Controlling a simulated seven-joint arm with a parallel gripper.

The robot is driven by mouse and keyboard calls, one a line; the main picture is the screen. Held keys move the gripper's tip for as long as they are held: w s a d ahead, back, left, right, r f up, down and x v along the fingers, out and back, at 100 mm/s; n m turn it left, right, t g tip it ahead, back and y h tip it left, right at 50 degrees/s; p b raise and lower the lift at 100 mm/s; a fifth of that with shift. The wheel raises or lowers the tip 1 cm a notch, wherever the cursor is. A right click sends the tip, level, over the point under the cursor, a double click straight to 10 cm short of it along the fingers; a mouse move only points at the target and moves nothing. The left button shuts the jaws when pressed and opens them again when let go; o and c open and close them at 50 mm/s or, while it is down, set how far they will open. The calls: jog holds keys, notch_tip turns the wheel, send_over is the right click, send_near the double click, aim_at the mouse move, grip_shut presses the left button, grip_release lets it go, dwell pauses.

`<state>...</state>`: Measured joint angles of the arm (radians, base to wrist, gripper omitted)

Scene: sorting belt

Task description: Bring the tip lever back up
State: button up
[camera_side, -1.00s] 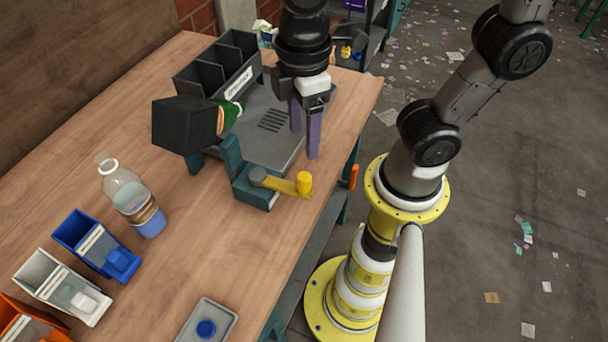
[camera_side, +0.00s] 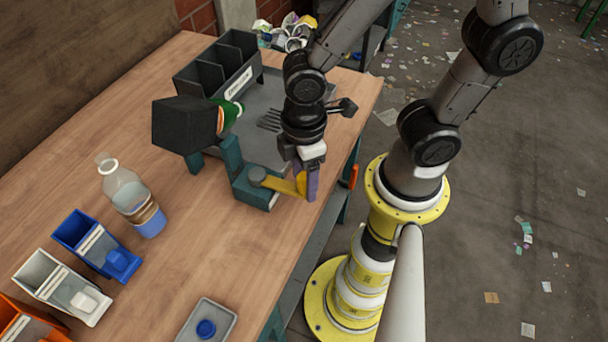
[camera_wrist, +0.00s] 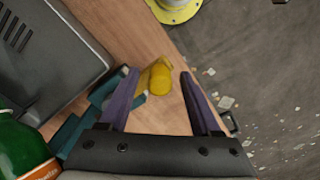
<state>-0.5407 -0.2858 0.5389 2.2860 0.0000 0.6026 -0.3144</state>
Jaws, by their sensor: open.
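The yellow tip lever (camera_side: 281,185) sticks out sideways from its teal bracket (camera_side: 252,196) at the table's near right edge, its knob end toward the edge. My gripper (camera_side: 306,192) is lowered at the lever's knob end. In the wrist view my gripper (camera_wrist: 160,88) is open, and the yellow knob (camera_wrist: 159,78) shows between its two purple fingers, nearer the left one. In the side view the fingers partly hide the knob. I cannot tell whether a finger touches it.
A black hopper (camera_side: 184,125) with a green bottle (camera_side: 230,114) in it stands beside the lever. A grey tray (camera_side: 262,147) lies behind. A clear bottle (camera_side: 128,190) and small bins (camera_side: 75,232) are to the left. The table edge is close on the right.

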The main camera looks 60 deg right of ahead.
grip_shut()
dwell(1.4)
